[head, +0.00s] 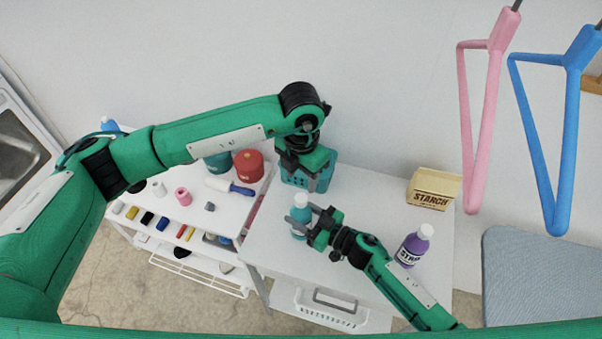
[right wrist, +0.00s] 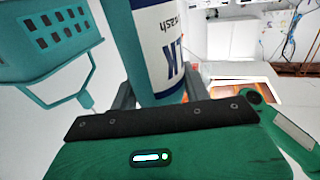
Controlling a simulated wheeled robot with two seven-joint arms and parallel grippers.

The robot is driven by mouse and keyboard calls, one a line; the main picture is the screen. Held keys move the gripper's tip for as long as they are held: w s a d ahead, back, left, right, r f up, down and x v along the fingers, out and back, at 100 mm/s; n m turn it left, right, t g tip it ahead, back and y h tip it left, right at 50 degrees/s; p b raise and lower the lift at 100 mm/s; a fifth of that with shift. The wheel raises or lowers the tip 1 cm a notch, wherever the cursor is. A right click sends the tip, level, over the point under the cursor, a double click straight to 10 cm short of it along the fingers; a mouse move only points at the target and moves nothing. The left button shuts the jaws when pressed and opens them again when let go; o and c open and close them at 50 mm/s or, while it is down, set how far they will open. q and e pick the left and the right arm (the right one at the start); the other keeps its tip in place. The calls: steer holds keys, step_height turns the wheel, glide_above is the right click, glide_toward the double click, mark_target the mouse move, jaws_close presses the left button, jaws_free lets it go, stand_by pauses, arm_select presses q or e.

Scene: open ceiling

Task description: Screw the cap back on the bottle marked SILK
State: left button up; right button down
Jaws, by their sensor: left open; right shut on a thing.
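The teal bottle (head: 300,220) stands upright on the white table, with a white top (head: 300,201). I cannot tell whether this top is a seated cap. My right gripper (head: 312,225) is shut on the bottle's side. In the right wrist view the bottle (right wrist: 155,40) shows a white label with part of the marking, "LK", between the fingers of my right gripper (right wrist: 158,92). Its top is out of that view. My left gripper (head: 302,172) is open, behind and above the bottle, in front of a teal basket. No separate loose cap is clearly visible.
The teal basket (head: 325,178) stands close behind the bottle; it also shows in the right wrist view (right wrist: 50,45). A purple bottle (head: 412,248) and a STARCH box (head: 433,188) stand to the right. A shelf with small items is left. Pink (head: 482,110) and blue (head: 556,130) hangers hang at right.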

mark_target(301, 197)
arm_select(q)
steer(key=shift+n, duration=0.3)
steer(key=shift+f, duration=4)
steer(key=c, duration=1)
steer(key=o, duration=1.1)
step_height(301, 197, up, 12)
